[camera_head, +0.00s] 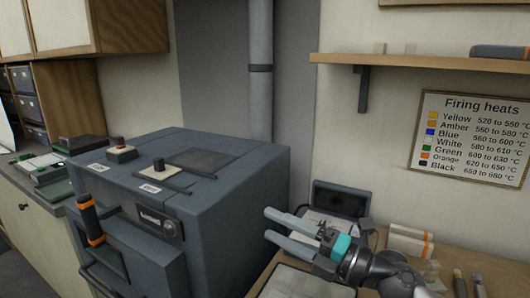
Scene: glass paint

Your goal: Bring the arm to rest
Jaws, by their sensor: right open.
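My right gripper (280,229) is in the camera_head view at the lower middle, above the edge of a wooden table. Its two grey fingers point left toward the side of the kiln and stand apart with nothing between them. Its teal-banded wrist and dark arm come in from the lower right. The gripper looks close to the kiln's right side; I cannot tell the exact gap. My left gripper does not show.
A blue-grey kiln (235,205) with an orange-banded door handle (90,220) fills the middle left. Behind my right gripper stand a dark open case (341,199) and a pale block with an orange band (409,243). A wall shelf (420,64) and firing heats chart (470,138) are above.

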